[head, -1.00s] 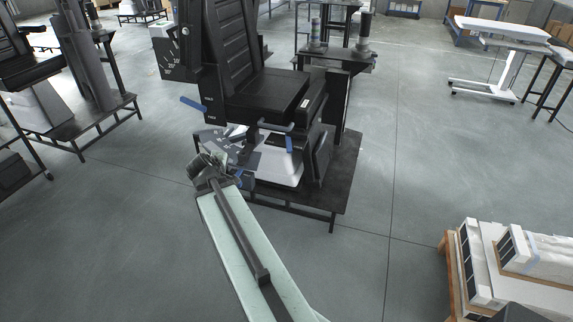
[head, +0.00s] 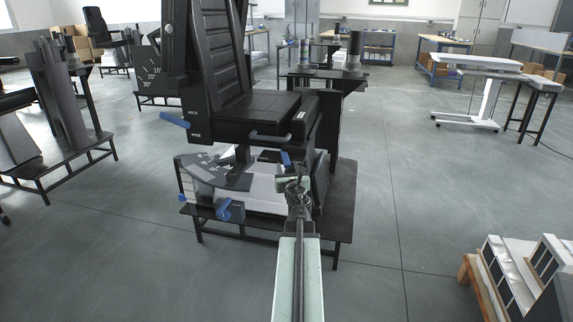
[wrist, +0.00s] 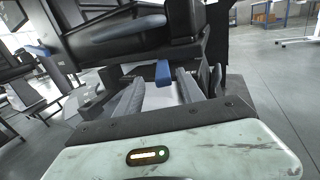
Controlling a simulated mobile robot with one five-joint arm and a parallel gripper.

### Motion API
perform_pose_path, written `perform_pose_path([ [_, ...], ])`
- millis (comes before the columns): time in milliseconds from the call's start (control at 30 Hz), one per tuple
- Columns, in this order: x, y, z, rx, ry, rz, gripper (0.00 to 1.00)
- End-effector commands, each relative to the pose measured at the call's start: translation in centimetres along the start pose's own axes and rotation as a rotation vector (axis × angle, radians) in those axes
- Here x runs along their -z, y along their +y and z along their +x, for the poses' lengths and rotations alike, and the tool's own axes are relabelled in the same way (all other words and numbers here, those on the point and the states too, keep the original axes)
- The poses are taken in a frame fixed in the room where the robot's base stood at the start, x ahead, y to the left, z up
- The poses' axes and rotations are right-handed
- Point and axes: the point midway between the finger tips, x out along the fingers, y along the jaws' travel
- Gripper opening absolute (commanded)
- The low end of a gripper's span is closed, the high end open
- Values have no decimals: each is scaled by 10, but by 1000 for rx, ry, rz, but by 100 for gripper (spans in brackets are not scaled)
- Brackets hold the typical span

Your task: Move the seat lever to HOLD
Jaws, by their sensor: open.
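A black seat (head: 262,108) with a tall backrest stands on a low platform. A blue-tipped lever (head: 286,158) hangs under the seat's front right; its blue end (wrist: 163,72) lies ahead, between my finger lines in the wrist view. My gripper (head: 293,183) is open, just below and in front of that lever, with no visible contact. Another blue lever (head: 175,120) sticks out left of the seat beside two small labels, too small to read surely. A blue handle (head: 225,208) sits low on the base. I cannot tell which one is the seat lever.
A grey dial plate (head: 205,170) fans out under the seat's left side. The black platform (head: 335,215) edge lies under my arm. A pallet with white boxes (head: 510,275) is at the lower right. The floor right of the platform is clear.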

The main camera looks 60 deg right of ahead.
Motion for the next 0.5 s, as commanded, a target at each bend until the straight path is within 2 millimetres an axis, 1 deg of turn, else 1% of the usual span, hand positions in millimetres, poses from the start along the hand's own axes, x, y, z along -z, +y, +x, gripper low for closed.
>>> perform_pose_path([
  [33, 0, -3, 12, 3, 0, 0, 45],
  [200, 0, -9, 45, 10, 0, 1, 45],
  [300, 0, -10, 59, 12, 0, 1, 45],
  [400, 0, -10, 64, 12, 0, 1, 45],
  [500, 0, -10, 63, 13, 0, 1, 45],
])
